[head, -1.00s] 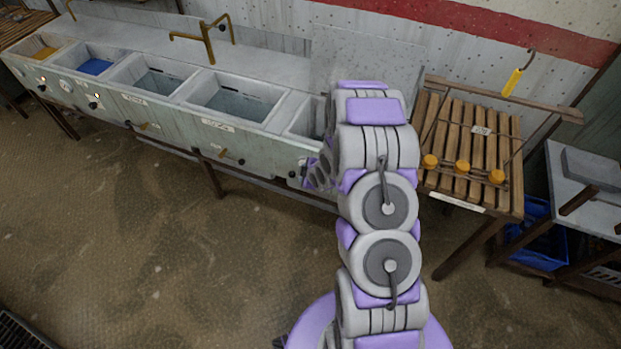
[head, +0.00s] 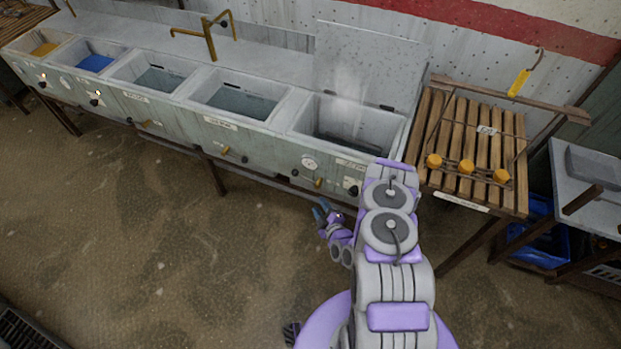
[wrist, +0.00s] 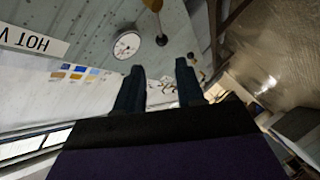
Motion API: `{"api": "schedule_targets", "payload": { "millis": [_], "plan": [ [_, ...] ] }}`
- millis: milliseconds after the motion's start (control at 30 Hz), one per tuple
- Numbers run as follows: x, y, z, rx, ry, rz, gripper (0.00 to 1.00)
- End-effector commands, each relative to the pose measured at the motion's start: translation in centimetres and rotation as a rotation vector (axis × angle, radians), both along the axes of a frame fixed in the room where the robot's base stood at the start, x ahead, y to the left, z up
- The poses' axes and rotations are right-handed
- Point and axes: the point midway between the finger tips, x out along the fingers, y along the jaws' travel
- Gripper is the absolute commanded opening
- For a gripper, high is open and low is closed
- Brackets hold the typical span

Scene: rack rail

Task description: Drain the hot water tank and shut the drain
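The hot water tank (head: 300,122) is the rightmost tank in the row, with its lid (head: 365,65) raised. Faint steam shows above it, and its inside is dark; I cannot tell the water level. On its front are a round gauge (head: 308,162) and a brass drain lever (head: 319,182) with a dark end. The wrist view shows the gauge (wrist: 127,45), the lever (wrist: 153,6) and an upside-down HOT label (wrist: 32,40). My gripper (head: 322,208) is below and in front of the lever, apart from it. Its two dark fingers (wrist: 160,82) are spread and empty.
Several other tanks with front fittings run left, including a neighbouring water tank (head: 205,118). A slatted wooden rack (head: 485,150) with orange knobs stands right of the hot tank. A blue crate (head: 540,240) is beneath the right table. Open floor lies in front.

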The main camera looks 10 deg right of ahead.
Motion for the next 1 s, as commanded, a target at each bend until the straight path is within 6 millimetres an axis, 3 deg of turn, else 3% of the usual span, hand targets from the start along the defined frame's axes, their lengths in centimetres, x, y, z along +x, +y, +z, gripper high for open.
{"api": "schedule_targets", "payload": {
  "millis": [167,367,1000],
  "plan": [
    [0.5,0.2,-0.3,-0.002,-0.01,0.0,0.38],
    [2.9,0.7,-1.0,-0.002,-0.012,0.0,0.38],
    [14.2,2.5,-3.8,-0.001,-0.01,-0.001,0.38]
  ]
}}
